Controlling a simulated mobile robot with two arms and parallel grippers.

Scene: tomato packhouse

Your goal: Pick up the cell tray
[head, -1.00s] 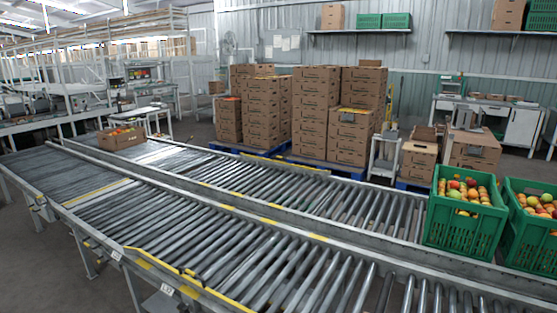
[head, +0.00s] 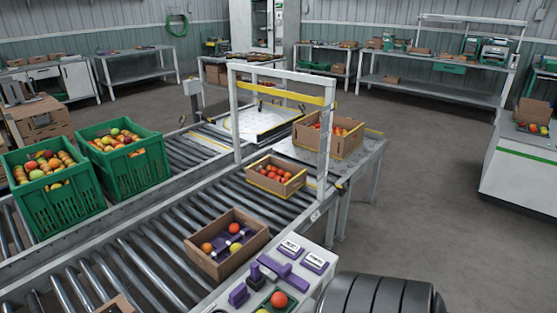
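I cannot tell for sure which thing is the cell tray. A small green tray (head: 262,304) with a red and a yellow tomato is cut off by the bottom edge, on a pale bench. An open cardboard box (head: 197,259) on the roller conveyor holds several tomatoes around a dark purple piece, whose shape is too small to make out. Neither of my grippers is in view.
Purple fixtures (head: 290,272) stand on the pale bench (head: 312,278). Two green crates (head: 60,208) of tomatoes stand at the left. A white frame (head: 237,125) spans the conveyor (head: 150,255). A dark ribbed rounded thing (head: 380,294) is at the bottom. The floor (head: 430,200) at right is clear.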

